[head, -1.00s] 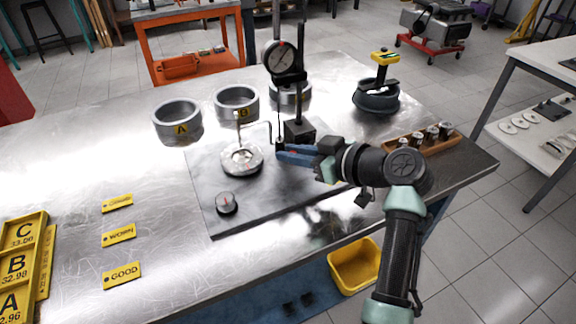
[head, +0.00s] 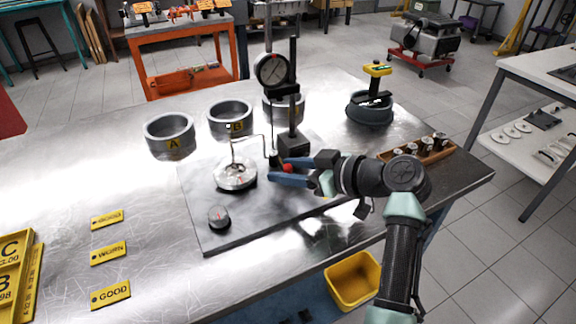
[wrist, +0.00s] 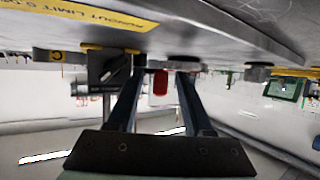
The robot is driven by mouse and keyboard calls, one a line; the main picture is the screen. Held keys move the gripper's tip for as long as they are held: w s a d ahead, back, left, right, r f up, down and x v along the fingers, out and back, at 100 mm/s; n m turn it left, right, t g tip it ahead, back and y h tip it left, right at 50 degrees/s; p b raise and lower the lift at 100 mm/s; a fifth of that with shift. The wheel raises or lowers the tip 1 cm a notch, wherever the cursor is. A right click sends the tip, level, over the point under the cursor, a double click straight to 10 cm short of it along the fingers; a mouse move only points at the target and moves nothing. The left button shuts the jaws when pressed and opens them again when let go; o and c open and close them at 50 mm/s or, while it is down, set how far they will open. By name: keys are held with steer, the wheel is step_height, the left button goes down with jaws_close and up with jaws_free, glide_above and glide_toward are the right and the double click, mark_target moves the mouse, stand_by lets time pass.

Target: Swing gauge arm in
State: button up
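The dial gauge (head: 272,70) sits on an upright post with a dark base block (head: 293,145) on a dark plate. A thin bent gauge arm (head: 250,137) reaches left from near the post, over a round metal part (head: 235,173). My gripper (head: 282,172) is low, just in front of the base block. Its blue fingers are open, with a small red knob (head: 287,168) between them. In the wrist view, the red knob (wrist: 160,82) shows between the fingertips (wrist: 163,66), with gaps on both sides. What the knob joins to is unclear.
Rings A (head: 168,136) and B (head: 230,119) stand behind the plate, with another ring partly behind the post. A small dark knob-like piece (head: 218,217) is on the front of the plate.

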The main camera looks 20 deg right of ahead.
steer(key=shift+s+d+r, duration=0.15)
steer(key=shift+r, duration=0.2)
steer(key=v, duration=1.2)
steer(key=shift+s, duration=0.2)
steer(key=shift+d+f, duration=0.1)
